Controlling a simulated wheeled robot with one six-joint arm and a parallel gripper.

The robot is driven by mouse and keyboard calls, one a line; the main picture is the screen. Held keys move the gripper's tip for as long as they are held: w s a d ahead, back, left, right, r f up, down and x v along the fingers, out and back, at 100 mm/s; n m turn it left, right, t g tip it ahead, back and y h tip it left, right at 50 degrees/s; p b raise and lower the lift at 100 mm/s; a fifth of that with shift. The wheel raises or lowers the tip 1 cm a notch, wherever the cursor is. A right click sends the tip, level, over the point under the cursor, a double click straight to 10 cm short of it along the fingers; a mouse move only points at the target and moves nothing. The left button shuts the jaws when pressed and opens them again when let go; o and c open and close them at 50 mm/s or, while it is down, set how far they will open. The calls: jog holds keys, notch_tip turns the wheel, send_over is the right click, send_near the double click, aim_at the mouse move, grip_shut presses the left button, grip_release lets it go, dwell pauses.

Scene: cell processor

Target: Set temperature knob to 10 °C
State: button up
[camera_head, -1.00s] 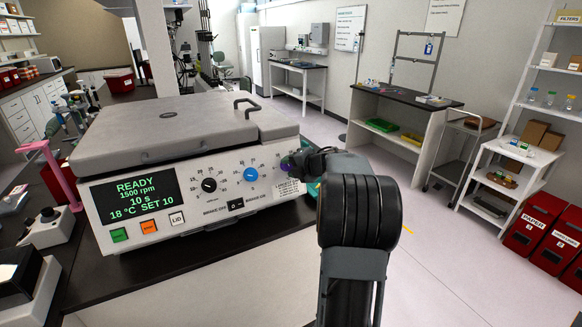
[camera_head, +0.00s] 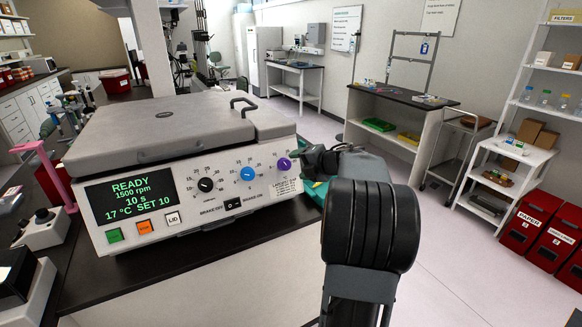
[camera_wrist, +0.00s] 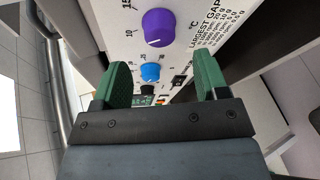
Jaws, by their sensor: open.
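The purple temperature knob (camera_head: 284,164) sits at the right end of the cell processor's front panel. In the wrist view the purple knob (camera_wrist: 157,27) shows whole, with a white pointer line and a °C mark beside it. The display (camera_head: 130,200) reads READY, 1500 rpm, 10 s, 17 °C SET 10. My gripper (camera_head: 308,158) is just right of the purple knob in the head view. In the wrist view my gripper (camera_wrist: 160,85) is open, its green fingers apart and empty, and the knob lies beyond the fingertips, clear of them.
A blue knob (camera_head: 247,174) and a black knob (camera_head: 206,185) sit left of the purple one. A brake switch (camera_head: 234,205) and several buttons are below. The processor's grey lid (camera_head: 170,125) is shut. Clear floor lies to the right.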

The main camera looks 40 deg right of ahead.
jog(key=v, duration=0.7)
jog(key=shift+s+r, duration=0.15)
jog(key=shift+s, duration=0.25)
